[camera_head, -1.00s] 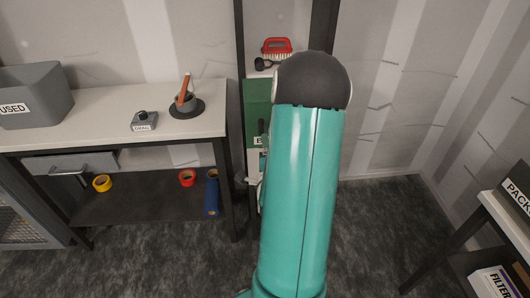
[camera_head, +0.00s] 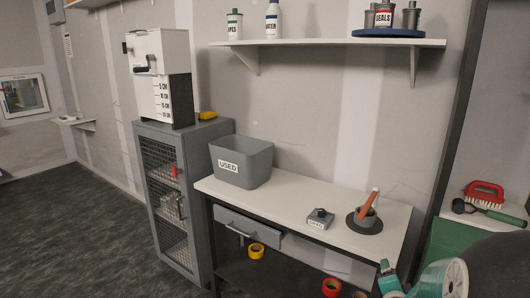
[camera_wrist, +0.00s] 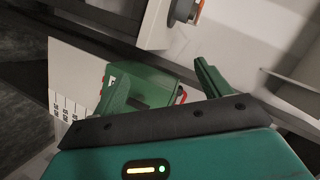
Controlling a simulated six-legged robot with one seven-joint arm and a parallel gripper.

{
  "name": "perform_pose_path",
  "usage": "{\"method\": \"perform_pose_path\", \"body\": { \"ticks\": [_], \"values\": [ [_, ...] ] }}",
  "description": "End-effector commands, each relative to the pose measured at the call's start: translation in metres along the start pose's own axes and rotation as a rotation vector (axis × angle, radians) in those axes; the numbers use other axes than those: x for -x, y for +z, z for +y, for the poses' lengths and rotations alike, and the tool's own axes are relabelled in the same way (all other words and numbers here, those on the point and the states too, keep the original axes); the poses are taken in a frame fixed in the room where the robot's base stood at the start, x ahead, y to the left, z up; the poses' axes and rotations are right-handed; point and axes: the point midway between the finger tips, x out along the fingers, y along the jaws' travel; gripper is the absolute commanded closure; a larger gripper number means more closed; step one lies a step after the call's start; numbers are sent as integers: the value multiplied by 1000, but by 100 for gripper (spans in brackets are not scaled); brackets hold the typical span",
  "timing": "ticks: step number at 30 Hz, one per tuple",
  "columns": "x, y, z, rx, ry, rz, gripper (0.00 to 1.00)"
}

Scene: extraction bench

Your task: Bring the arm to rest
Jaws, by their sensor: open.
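My gripper (camera_wrist: 165,85) shows in the wrist view, with its two green fingers spread apart and nothing seen between them. Behind the fingers is a green box-like thing (camera_wrist: 152,90), tilted in this view. In the head view, part of my teal and dark grey arm (camera_head: 440,282) shows at the lower right corner, beside the right end of the bench.
A pale bench (camera_head: 290,205) carries a grey USED bin (camera_head: 250,170), a small grey labelled block (camera_head: 319,219) and a mortar (camera_head: 364,222) with an orange pestle. A red brush (camera_head: 484,193) lies at right. A mesh cabinet (camera_head: 165,190) stands left; floor (camera_head: 75,235) there is open.

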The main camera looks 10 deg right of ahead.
Motion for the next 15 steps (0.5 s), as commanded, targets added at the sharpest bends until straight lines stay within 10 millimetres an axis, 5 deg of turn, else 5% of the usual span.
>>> {"method": "perform_pose_path", "body": {
  "ticks": [1, 8, 15],
  "values": [
    [8, 13, -20, 80, 8, -45, 24],
    [62, 70, -76, 459, 81, -270, 24],
    [154, 116, -112, 846, 84, -529, 24]
  ]
}}
